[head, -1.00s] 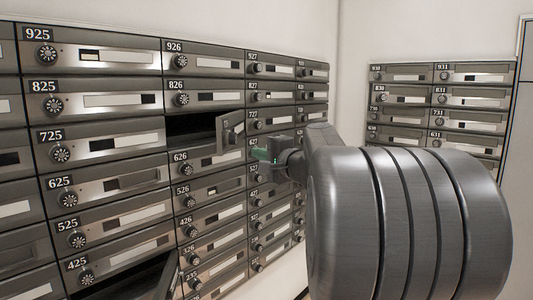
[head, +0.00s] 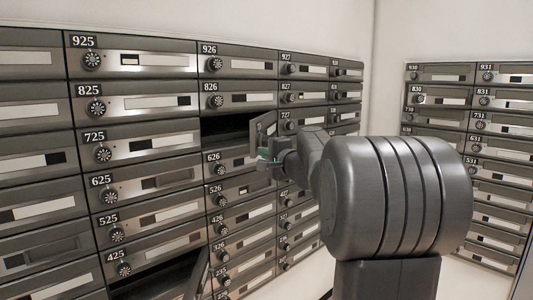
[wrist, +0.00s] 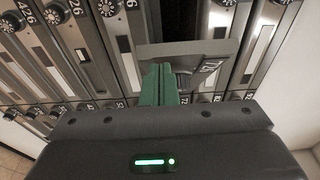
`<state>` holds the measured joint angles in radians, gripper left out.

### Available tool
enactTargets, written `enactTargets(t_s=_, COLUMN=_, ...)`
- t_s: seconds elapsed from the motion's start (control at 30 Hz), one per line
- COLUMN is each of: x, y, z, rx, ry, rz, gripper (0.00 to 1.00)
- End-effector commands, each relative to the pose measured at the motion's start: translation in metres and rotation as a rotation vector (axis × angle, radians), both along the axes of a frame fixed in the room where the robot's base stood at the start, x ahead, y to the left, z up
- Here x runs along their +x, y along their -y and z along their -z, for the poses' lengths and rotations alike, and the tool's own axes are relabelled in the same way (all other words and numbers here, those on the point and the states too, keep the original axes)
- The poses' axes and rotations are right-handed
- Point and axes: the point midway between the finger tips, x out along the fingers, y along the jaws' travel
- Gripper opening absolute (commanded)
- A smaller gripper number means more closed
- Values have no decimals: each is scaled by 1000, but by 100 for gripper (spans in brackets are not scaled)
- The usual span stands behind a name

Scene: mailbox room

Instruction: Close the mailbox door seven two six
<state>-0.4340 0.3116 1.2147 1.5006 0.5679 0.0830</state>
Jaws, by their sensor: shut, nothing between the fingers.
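The door of box 726 (head: 263,129) stands open, swung out from the right side of its dark opening (head: 222,131), between boxes 826 and 626. In the wrist view the door (wrist: 188,50) crosses the upper middle, with its number plate at the right end. My gripper (head: 264,157) is at the door's lower part in the head view. In the wrist view its green fingers (wrist: 158,84) are shut together, empty, right up against the door's outer face or very near it; I cannot tell whether they touch.
Another door (head: 197,278) hangs open low down, beside a dark opening under box 425. Rows of shut mailboxes surround 726. A second mailbox bank (head: 468,130) stands on the right wall. My arm hides part of the boxes and floor between.

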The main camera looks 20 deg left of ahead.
Motion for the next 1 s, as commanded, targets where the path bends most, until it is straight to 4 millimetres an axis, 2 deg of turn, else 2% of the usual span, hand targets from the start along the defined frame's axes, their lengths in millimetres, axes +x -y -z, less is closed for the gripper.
enactTargets(t_s=0.13, x=-1, y=-3, z=0, rx=0, ry=0, rz=-1, gripper=0)
enactTargets(t_s=0.27, x=-6, y=-16, z=0, rx=1, ry=-1, rz=-4, gripper=0)
enactTargets(t_s=0.37, x=-10, y=-34, z=0, rx=1, ry=1, rz=-5, gripper=0)
enactTargets(t_s=0.53, x=-18, y=-75, z=0, rx=0, ry=0, rz=-7, gripper=0)
enactTargets(t_s=0.8, x=-18, y=-138, z=-2, rx=-1, ry=-1, rz=-4, gripper=0)
enactTargets(t_s=1.0, x=-14, y=-169, z=-1, rx=-1, ry=-1, rz=-2, gripper=0)
